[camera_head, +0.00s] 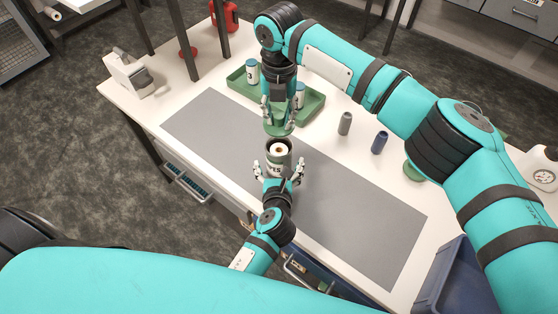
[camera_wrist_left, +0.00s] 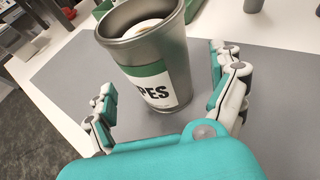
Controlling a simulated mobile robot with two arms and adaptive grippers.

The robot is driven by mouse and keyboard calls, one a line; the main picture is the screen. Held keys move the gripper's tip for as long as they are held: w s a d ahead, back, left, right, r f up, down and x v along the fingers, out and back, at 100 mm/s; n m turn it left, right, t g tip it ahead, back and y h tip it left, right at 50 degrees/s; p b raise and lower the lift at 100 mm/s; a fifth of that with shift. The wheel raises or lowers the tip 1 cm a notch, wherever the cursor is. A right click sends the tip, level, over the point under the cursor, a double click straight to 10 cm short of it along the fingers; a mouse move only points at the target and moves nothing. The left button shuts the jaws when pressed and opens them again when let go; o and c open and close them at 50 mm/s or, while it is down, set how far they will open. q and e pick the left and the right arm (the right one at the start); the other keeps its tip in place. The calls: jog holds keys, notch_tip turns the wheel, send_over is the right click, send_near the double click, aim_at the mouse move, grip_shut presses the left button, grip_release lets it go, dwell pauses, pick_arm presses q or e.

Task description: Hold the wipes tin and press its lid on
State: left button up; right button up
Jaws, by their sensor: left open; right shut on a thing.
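The wipes tin (camera_head: 278,160) stands upright and uncovered on the grey mat (camera_head: 350,222), with a white roll inside. In the left wrist view the tin (camera_wrist_left: 158,75) shows a green band and a label reading "PES". My left gripper (camera_head: 279,173) is open, its fingers spread on either side of the tin's near side; in the left wrist view there are gaps between the fingers and the tin. My right gripper (camera_head: 281,117) points down and is shut on the green lid (camera_head: 279,130), held above and just behind the tin.
A green tray (camera_head: 316,107) behind my right gripper holds white and green cans (camera_head: 252,72). A grey cylinder (camera_head: 345,123) and a blue one (camera_head: 379,142) stand right of the mat. A blue bin (camera_head: 455,280) is at the lower right. The mat's right part is clear.

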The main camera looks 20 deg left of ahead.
aim_at(278, 129)
pick_arm(q)
jog(key=shift+x, duration=1.85)
jog(key=shift+c, duration=0.2)
jog(key=c, duration=1.8)
pick_arm(e)
jog(key=shift+f, duration=2.5)
jog(key=shift+f, duration=0.85)
jog(key=shift+f, duration=0.65)
jog(key=o, duration=1)
